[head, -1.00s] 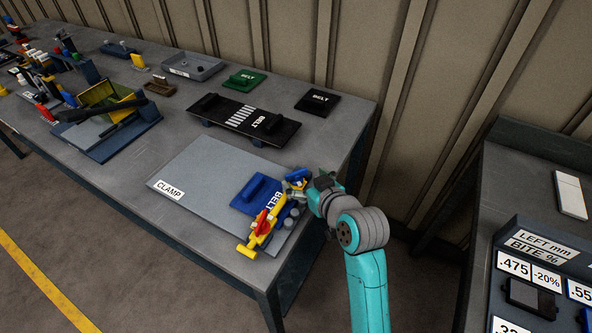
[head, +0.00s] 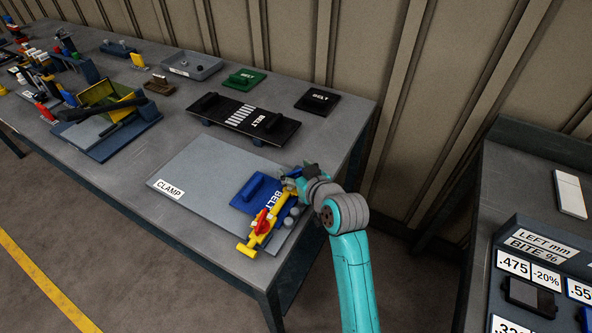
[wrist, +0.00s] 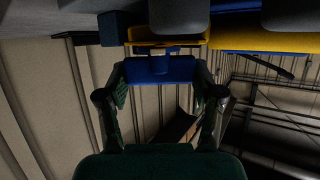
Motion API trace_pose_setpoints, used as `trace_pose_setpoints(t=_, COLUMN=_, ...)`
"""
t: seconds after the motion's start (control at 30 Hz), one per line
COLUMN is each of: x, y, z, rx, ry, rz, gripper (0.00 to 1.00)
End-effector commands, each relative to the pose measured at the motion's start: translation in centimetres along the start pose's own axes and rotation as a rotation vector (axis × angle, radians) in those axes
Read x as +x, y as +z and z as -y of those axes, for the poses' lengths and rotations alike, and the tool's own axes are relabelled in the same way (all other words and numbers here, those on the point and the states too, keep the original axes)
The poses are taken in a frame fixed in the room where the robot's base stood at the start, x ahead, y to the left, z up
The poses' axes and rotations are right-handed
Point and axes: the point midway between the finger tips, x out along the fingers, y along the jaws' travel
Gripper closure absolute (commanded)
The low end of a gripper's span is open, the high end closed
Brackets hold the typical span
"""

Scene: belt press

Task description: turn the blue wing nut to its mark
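The blue wing nut (wrist: 160,70) shows in the wrist view as a wide blue bar in front of a yellow part. My gripper (wrist: 160,82) is open, with one finger at each end of the bar. I cannot tell whether either finger touches it. In the head view my gripper (head: 290,176) is at the far end of the yellow clamp (head: 262,226), beside the blue BELT block (head: 256,192). There the wing nut is mostly hidden by my gripper. I cannot make out its mark in either view.
A red handle (head: 262,222) sits on the clamp, with grey round knobs (head: 291,222) beside it. The grey CLAMP plate (head: 205,165) lies under the block. A black belt press plate (head: 243,118) stands behind. The table's right edge is close to my arm.

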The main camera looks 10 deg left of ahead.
Motion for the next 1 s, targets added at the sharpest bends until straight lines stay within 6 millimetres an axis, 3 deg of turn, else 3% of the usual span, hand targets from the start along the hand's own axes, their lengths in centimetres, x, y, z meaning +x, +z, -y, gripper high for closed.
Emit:
trace_pose_setpoints(t=0.47, x=-0.02, y=-0.06, z=-0.18, rx=-0.036, ry=-0.09, rz=0.0, gripper=0.68)
trace_pose_setpoints(t=1.0, x=0.03, y=-0.1, z=-0.19, rx=-0.205, ry=-0.501, rz=-0.001, gripper=0.68)
